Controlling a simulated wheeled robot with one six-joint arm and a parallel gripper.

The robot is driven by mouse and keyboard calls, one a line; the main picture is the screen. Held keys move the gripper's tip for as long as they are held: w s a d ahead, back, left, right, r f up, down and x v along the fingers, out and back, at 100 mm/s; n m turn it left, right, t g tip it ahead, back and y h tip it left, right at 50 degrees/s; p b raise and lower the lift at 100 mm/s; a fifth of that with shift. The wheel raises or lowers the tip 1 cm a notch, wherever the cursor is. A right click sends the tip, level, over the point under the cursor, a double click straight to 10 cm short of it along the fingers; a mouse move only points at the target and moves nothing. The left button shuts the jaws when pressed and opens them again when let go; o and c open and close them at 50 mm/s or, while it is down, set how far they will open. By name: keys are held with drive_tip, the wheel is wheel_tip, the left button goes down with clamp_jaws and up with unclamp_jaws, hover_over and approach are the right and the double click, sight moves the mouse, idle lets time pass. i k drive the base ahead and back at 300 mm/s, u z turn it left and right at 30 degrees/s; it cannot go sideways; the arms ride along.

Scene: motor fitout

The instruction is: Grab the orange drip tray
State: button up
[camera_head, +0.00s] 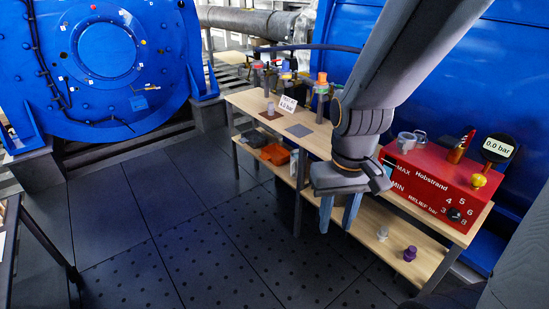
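The orange drip tray (275,153) lies on the left part of the lower shelf (311,193) of the wooden bench, partly shaded by the top board. My gripper (338,217) hangs fingers down at the front of the bench, to the right of the tray and nearer the camera. Its two blue fingers are apart, with nothing seen between them. It does not touch the tray. My arm hides part of the bench top and shelf.
A dark item (253,139) sits left of the tray. A white cup (382,233) and a purple part (410,253) stand on the shelf's right. Open floor (190,210) lies left.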

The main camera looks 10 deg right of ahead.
sight(277, 156)
drive_tip(key=u, duration=0.7)
drive_tip(key=i, duration=0.8)
drive_tip(key=u, duration=1)
drive_tip(key=i, duration=1.15)
drive_tip(key=z, duration=0.45)
drive_tip(key=i, duration=0.85)
drive_tip(key=z, duration=1.15)
drive_tip(key=i, duration=0.4)
drive_tip(key=z, duration=0.45)
